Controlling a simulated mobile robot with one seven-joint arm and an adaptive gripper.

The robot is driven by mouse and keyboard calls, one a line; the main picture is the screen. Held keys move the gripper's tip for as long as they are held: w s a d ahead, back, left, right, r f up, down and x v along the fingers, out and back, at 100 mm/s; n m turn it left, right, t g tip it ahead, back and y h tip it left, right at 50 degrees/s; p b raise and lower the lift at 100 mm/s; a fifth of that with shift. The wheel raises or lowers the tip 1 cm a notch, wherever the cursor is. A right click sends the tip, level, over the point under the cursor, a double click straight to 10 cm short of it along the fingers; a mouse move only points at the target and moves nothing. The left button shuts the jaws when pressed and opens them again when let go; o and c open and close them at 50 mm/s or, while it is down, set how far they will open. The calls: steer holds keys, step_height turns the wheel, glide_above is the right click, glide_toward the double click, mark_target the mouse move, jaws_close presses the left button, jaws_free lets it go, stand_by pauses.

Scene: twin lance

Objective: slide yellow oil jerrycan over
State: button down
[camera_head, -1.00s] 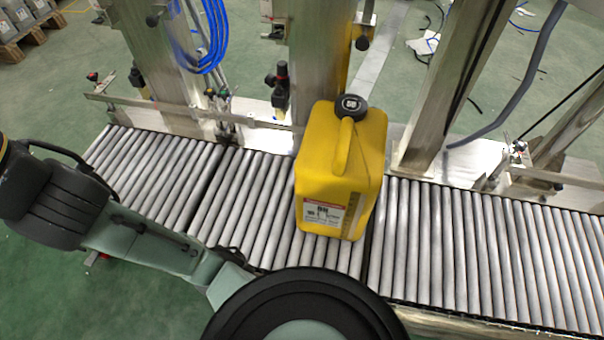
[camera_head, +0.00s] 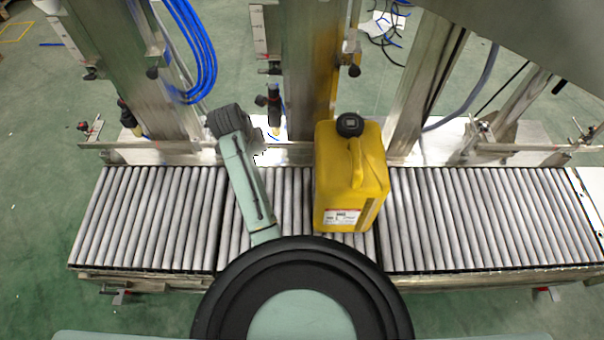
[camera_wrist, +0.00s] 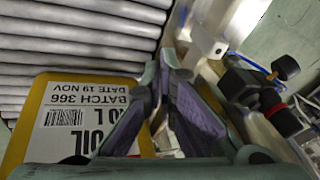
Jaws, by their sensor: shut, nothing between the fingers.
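The yellow oil jerrycan (camera_head: 336,184) stands upright, black cap on top, near the right end of the middle roller section. Its white label shows on its front side. In the wrist view a yellow-edged face of the jerrycan (camera_wrist: 24,130) with an upside-down oil label fills the lower left. My gripper (camera_wrist: 162,72) is shut and empty, its purple-padded fingers overlapping the label in that view. I cannot tell whether they touch the jerrycan. In the head view my arm reaches over the rollers to the left of the jerrycan; the fingers cannot be made out there.
The roller conveyor (camera_head: 450,220) runs left to right, with bare rollers on both sides of the jerrycan. A metal rail (camera_head: 130,145) and upright posts stand along its back. A valve with a black and red knob (camera_wrist: 282,118) lies to the right in the wrist view.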

steer(key=s+d+f+m+g+h, duration=0.2)
steer(key=s+d+f+m+g, duration=0.15)
steer(key=s+d, duration=0.3)
steer(key=b+x, duration=0.3)
steer(key=x, duration=0.6)
steer(key=shift+f, duration=0.45)
steer(key=shift+d+f+p, duration=0.15)
steer(key=shift+d+p, duration=0.5)
steer(key=shift+d, duration=1.35)
steer(key=shift+w, duration=0.1)
